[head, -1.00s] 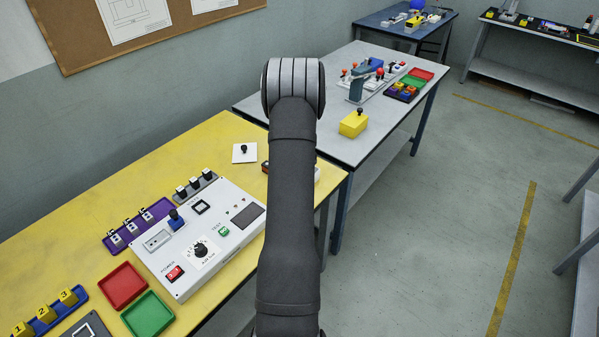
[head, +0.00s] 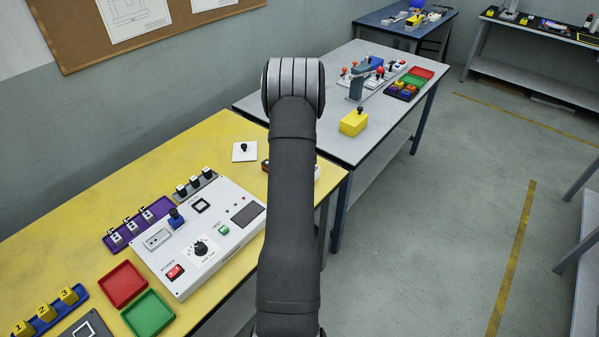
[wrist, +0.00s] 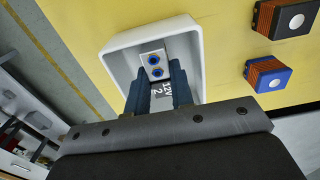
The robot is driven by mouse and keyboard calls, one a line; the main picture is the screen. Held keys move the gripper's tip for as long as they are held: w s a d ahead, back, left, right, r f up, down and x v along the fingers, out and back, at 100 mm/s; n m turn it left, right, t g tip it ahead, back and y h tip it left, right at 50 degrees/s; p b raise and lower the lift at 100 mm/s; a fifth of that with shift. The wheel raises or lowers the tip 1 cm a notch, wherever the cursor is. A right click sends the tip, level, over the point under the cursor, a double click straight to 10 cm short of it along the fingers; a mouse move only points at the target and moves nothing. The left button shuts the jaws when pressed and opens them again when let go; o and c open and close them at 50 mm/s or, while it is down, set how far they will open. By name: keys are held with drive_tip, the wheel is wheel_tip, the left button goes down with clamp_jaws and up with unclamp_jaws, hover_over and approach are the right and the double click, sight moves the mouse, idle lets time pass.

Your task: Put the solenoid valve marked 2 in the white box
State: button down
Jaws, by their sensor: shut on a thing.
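In the wrist view my gripper (wrist: 158,84) is shut on a solenoid valve (wrist: 153,64), a pale block with two blue-ringed ports. A dark label on it reads partly as "2". The white box (wrist: 115,57) is an open tray with raised walls, and it surrounds the valve in this view. The valve appears over or inside the box; I cannot tell whether it touches the floor. In the head view my arm hides the gripper, the valve and most of the box.
Two copper-wound coils, one black-ended (wrist: 285,18) and one blue-ended (wrist: 267,74), lie right of the box in the wrist view. On the yellow table (head: 90,197) stand a white control panel (head: 207,260), a red tray (head: 122,284) and a green tray (head: 148,314).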

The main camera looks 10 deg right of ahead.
drive_tip(key=shift+f, duration=0.3)
idle(0.4)
drive_tip(key=c, duration=1)
unclamp_jaws()
drive_tip(key=shift+o, duration=0.2)
drive_tip(key=shift+r, duration=4)
drive_tip(key=shift+f, duration=3.65)
